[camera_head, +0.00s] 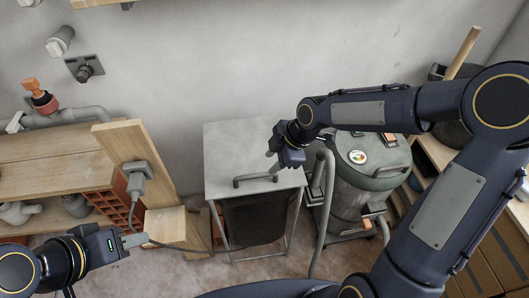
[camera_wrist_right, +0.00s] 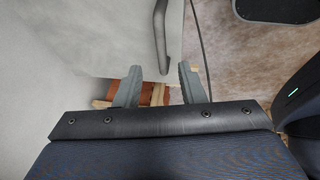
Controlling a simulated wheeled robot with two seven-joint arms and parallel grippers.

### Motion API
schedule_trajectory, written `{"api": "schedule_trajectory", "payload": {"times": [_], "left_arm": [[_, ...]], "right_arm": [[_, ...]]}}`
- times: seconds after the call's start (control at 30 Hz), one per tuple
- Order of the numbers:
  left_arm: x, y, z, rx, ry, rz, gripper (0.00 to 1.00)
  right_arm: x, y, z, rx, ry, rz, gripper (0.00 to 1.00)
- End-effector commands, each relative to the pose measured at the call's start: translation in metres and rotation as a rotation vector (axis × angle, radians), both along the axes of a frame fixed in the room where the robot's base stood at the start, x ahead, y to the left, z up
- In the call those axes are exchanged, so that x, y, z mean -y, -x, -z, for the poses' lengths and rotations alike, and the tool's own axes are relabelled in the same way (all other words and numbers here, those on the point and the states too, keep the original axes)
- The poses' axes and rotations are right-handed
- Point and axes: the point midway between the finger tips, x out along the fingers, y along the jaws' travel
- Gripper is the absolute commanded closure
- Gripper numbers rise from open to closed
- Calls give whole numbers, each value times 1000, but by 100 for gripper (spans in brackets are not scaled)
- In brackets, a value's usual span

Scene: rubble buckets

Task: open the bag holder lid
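The bag holder (camera_head: 222,212) stands against the wall, with a dark bag (camera_head: 253,220) hanging in its frame. Its light grey lid (camera_head: 228,152) lies shut on top. A grey bar handle (camera_head: 255,181) is near the lid's front edge. My right gripper (camera_head: 272,164) is over the lid's right part, just behind the handle. In the right wrist view, its two fingers (camera_wrist_right: 159,76) are apart with nothing between them, and the handle (camera_wrist_right: 161,38) shows beyond the tips. My left gripper (camera_head: 137,240) is low at left, away from the holder; its finger gap is unclear.
A green-grey cylindrical vacuum (camera_head: 352,200) with a hose (camera_head: 323,205) stands close to the holder's right. At left are a wooden bench (camera_head: 60,160), an upright plank (camera_head: 140,160) and red hollow bricks (camera_head: 116,205). Some floor (camera_head: 260,268) shows in front.

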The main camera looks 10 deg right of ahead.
Motion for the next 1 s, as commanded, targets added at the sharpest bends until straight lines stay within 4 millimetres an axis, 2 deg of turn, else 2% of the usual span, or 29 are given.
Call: {"api": "schedule_trajectory", "payload": {"times": [0.5,0.87,1.0], "left_arm": [[0,0,2,0,0,0,64],[0,0,2,0,0,0,64],[0,0,2,0,0,0,64]], "right_arm": [[-27,-12,63,-1,1,-6,64],[-30,-14,70,1,1,-3,64],[-30,-14,70,0,1,-3,80]]}}
